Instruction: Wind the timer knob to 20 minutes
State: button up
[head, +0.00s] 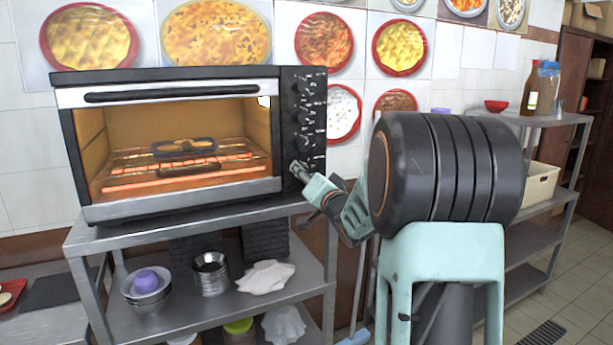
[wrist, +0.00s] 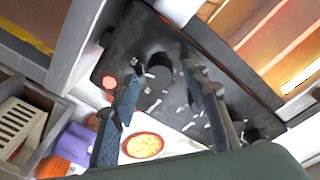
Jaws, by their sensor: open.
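The toaster oven (head: 170,205) stands on a metal shelf. A column of black knobs (head: 305,115) runs down its dark right-hand panel. My gripper (head: 300,170) is at the lower part of this panel and hides the lowest knob in the head view. In the wrist view my gripper (wrist: 163,76) is open, with a finger on either side of a black knob (wrist: 159,66). I cannot tell whether the fingers touch it. White marks surround the knob, too blurred to read its setting. A red light (wrist: 109,82) glows on the panel beside it.
Inside the oven, a dark pan (head: 185,148) sits on a rack above glowing heating bars. Bowls (head: 146,285), metal cups (head: 210,272) and dark stacked items fill the shelf below. A side shelf (head: 560,118) with bottles stands at right.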

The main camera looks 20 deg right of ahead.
jog(key=s, duration=1.2)
jog(key=shift+a+f, duration=0.2)
jog(key=shift+a, duration=0.15)
